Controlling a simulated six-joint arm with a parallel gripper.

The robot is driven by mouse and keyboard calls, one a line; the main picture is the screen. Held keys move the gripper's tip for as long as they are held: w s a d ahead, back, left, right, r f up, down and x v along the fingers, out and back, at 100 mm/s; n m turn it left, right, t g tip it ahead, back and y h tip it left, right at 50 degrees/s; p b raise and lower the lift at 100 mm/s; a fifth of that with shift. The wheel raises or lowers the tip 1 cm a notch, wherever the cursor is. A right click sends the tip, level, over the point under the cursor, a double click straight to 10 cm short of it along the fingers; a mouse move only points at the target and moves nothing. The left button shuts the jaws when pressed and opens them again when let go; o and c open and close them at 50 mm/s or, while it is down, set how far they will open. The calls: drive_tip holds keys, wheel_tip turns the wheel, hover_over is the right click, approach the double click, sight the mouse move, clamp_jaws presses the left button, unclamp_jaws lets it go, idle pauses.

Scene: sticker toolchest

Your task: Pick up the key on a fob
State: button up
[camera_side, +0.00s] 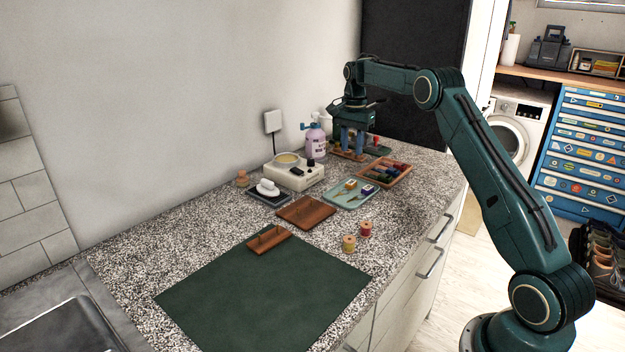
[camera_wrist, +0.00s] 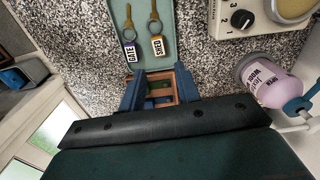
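Two keys on fobs lie apart in a pale teal tray (camera_side: 340,203), also seen in the wrist view (camera_wrist: 168,12). One brass key has a purple-edged fob marked GATE (camera_wrist: 130,54), which shows in the side view (camera_side: 367,189). The other has a yellow-edged fob marked SHED (camera_wrist: 158,46), also in the side view (camera_side: 350,185). My gripper (camera_side: 351,151) hangs over the back of the counter, beyond the tray, fingers down. In the wrist view its blue fingers (camera_wrist: 160,78) are apart with nothing held between them.
A wooden tray of coloured pieces (camera_side: 403,167) stands right of the key tray. A cream dial device (camera_side: 296,180) and a lilac bottle (camera_side: 316,143) stand left of my gripper. Wooden boards (camera_side: 306,212), two spools (camera_side: 349,243) and a green mat (camera_side: 262,295) lie nearer the front.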

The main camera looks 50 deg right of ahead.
hover_over(351, 182)
wheel_tip(351, 182, down, 6)
drive_tip(key=shift+w+a+f, duration=0.1)
drive_tip(key=shift+w, duration=0.05)
drive_tip(key=shift+s+f, duration=0.2)
drive_tip(key=shift+f, duration=2.3)
clamp_jaws()
